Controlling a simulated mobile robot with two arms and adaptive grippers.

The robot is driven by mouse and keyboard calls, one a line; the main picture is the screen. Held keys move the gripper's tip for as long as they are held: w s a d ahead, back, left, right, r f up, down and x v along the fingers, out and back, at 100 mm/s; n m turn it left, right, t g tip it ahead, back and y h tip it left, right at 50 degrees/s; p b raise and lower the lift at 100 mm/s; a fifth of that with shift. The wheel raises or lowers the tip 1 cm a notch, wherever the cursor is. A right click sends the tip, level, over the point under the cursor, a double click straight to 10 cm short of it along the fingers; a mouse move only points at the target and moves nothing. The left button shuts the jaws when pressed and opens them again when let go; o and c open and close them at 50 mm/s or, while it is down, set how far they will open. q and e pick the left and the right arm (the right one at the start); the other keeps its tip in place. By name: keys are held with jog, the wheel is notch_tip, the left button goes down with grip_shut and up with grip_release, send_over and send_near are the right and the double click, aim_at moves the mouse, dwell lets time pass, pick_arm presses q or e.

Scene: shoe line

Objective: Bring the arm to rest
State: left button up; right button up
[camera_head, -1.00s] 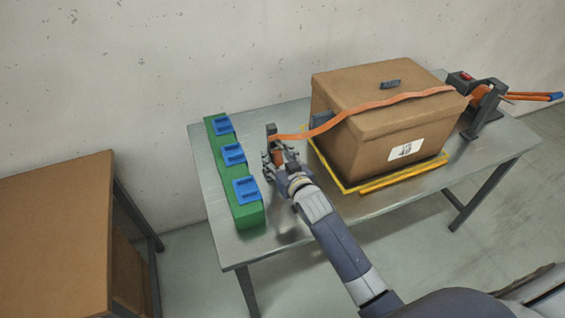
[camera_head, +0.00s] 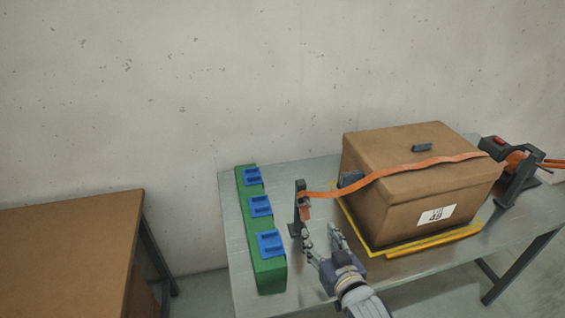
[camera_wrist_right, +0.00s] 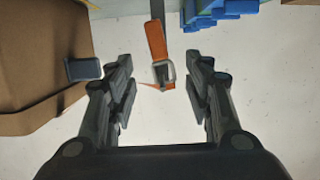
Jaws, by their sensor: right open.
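My right gripper (camera_head: 324,244) is open and empty in the head view, low over the metal table (camera_head: 236,215) in front of a dark upright post (camera_head: 299,210). In the right wrist view its two fingers (camera_wrist_right: 163,95) are spread apart. The end of an orange strap (camera_wrist_right: 154,40) with a metal buckle (camera_wrist_right: 164,73) hangs beyond the fingertips, apart from them. In the head view the strap (camera_head: 385,174) runs from the post across the cardboard box (camera_head: 400,210) to a dark device (camera_head: 522,170) on the right. My left gripper is not in view.
A green rack (camera_head: 268,275) with several blue blocks (camera_head: 260,206) stands along the table's left edge. The box sits within a yellow frame (camera_head: 430,240) and has a small dark piece (camera_head: 422,147) on top. A brown table (camera_head: 70,250) stands at the left, with a gap between.

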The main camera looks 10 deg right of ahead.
jog(key=s+f+n+g, duration=0.1)
jog(key=s+f+g, duration=0.45)
jog(key=s, duration=0.65)
jog(key=s+f+g, duration=0.4)
jog(key=s+g, duration=0.2)
jog(key=s, duration=0.6)
jog(key=s+f+g, duration=0.2)
jog(key=s+f, duration=0.1)
jog(key=f, duration=2.4)
jog(key=s+d+f+n, duration=0.1)
jog(key=s+d+f, duration=0.2)
jog(key=s+f, duration=1.2)
jog(key=shift+s+f+g+h, duration=0.3)
jog(key=shift+s+f+g, duration=0.05)
jog(key=shift+s, duration=0.6)
